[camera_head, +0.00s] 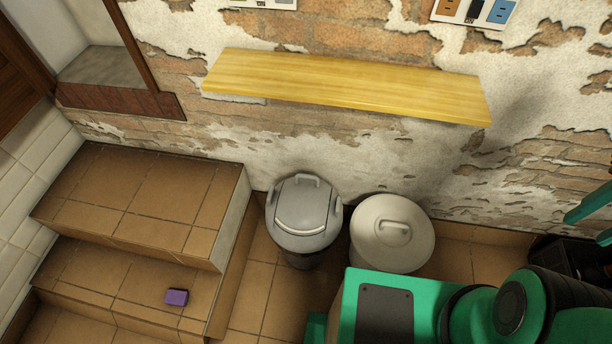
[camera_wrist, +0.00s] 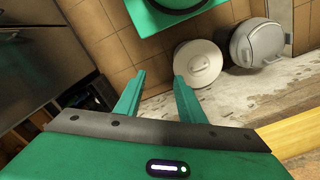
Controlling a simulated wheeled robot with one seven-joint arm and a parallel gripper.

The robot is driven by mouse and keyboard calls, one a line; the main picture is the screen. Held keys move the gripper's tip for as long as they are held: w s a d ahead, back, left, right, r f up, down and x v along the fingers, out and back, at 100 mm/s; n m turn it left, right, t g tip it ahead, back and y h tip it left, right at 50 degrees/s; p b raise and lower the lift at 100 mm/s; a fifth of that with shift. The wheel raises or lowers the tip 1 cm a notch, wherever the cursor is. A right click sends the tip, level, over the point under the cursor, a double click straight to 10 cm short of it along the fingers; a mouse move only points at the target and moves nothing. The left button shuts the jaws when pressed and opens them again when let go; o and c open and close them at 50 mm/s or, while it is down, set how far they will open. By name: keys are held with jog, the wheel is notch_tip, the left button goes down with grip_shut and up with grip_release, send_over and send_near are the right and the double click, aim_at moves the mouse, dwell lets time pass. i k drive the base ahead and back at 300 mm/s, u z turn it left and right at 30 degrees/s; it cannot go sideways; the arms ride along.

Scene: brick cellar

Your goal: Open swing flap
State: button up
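A grey bin (camera_head: 322,236) with a rounded lid stands on the floor against the wall. Its swing flap (camera_head: 302,205) is set in the lid and looks shut. In the wrist view the grey bin (camera_wrist: 238,50) is at the upper right. My gripper (camera_wrist: 158,80) is open and empty, its two green fingers apart. It is well away from the bin. In the head view green finger parts (camera_head: 590,208) show at the right edge, far right of the bin.
A white lidded bin (camera_head: 385,255) stands directly right of the grey bin. A yellow wooden shelf (camera_head: 345,85) juts from the wall above both. Tiled steps (camera_head: 150,205) rise on the left, with a purple block (camera_head: 176,297) on the lower one.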

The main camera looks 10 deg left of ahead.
aim_at(303, 205)
jog(key=u, duration=0.45)
jog(key=k, duration=1)
jog(key=u, duration=0.6)
jog(key=i, duration=1.15)
jog(key=u, duration=0.1)
